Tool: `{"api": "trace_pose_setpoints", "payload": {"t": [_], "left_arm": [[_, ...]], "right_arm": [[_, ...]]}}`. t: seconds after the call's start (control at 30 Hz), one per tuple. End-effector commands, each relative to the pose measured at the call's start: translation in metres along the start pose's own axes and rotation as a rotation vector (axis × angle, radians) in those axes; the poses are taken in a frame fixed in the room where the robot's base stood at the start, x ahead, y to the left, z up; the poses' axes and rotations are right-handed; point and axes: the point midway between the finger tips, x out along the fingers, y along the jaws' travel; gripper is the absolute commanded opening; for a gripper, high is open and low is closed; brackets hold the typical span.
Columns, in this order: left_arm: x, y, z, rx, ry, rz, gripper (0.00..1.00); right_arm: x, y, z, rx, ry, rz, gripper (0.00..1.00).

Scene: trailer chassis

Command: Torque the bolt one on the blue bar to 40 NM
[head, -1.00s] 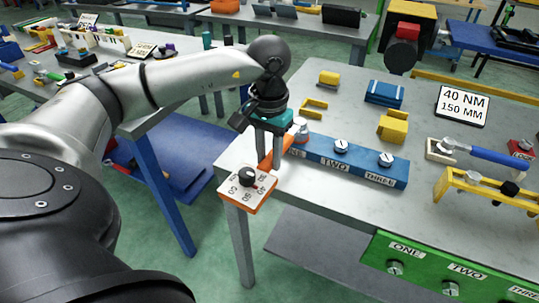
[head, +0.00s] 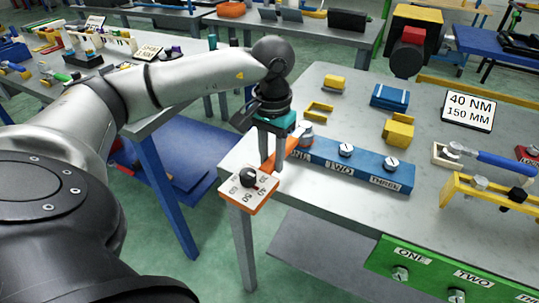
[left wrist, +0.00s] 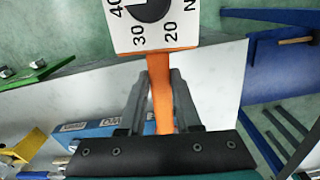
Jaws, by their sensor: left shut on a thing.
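My left gripper (head: 268,160) is shut on the orange handle of the torque wrench (head: 290,145), which also shows between the fingers in the left wrist view (left wrist: 160,90). The wrench's white dial box (head: 262,196) with a black knob juts past the table's front left corner. Bolts two (head: 346,149) and three (head: 391,163) stand uncovered on the bar. My right gripper is not in view.
A sign (head: 468,109) reads 40 NM, 150 MM. Yellow blocks (head: 398,131) and a blue block (head: 390,96) lie behind the bar. A blue-handled tool (head: 505,162) rests at right. A green bar (head: 420,270) is on the table's front. A second table stands left.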

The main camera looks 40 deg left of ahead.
Motion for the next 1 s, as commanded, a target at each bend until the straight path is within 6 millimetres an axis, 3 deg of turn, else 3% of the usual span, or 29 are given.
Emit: {"api": "trace_pose_setpoints", "payload": {"t": [1.0], "left_arm": [[-0.052, 0.000, -0.001, -0.006, 0.005, 0.001, 0.00]], "right_arm": [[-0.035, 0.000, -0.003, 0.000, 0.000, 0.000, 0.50]]}}
